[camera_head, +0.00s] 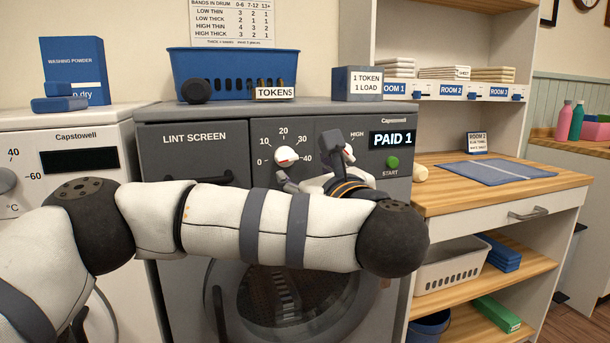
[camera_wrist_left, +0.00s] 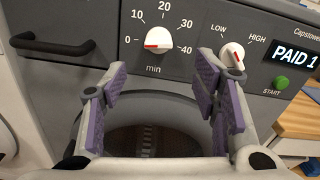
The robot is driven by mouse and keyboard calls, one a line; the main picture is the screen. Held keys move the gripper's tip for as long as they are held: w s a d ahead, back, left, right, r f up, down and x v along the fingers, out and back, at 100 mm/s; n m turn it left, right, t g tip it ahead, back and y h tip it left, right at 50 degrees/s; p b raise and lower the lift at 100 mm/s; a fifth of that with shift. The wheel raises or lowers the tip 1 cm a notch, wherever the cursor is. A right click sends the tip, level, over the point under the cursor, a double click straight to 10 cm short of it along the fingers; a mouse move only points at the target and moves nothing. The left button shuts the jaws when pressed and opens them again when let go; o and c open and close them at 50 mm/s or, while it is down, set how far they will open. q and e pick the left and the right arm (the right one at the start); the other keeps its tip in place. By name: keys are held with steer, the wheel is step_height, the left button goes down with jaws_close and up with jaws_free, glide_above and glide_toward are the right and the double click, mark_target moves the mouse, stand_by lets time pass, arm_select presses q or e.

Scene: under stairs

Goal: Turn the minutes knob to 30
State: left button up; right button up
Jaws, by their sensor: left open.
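The minutes knob (camera_head: 286,156) is a white dial with a red mark on the grey dryer's panel, with a scale from 0 to 40 around it. In the left wrist view the knob (camera_wrist_left: 158,40) shows its red mark lying level, towards the 0 side. My left gripper (camera_head: 309,163) is in front of the panel, partly hidden by my own arm in the head view. In the wrist view its open fingers (camera_wrist_left: 162,84) are spread below the knob, apart from it, with nothing between them. My right gripper is not in view.
The heat knob (camera_wrist_left: 232,54) and green start button (camera_wrist_left: 281,83) sit to the right of the minutes knob. The display (camera_head: 392,139) reads PAID 1. A lint screen handle (camera_wrist_left: 52,44) juts out at left. A blue basket (camera_head: 232,68) stands on top.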

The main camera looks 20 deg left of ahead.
mark_target(288, 158)
arm_select(q)
steer(key=x, duration=1.1)
steer(key=shift+s+a+r+p, duration=0.1)
steer(key=shift+s+a+p, duration=0.1)
steer(key=shift+p, duration=0.2)
steer(key=shift+c, duration=0.2)
steer(key=c, duration=1.1)
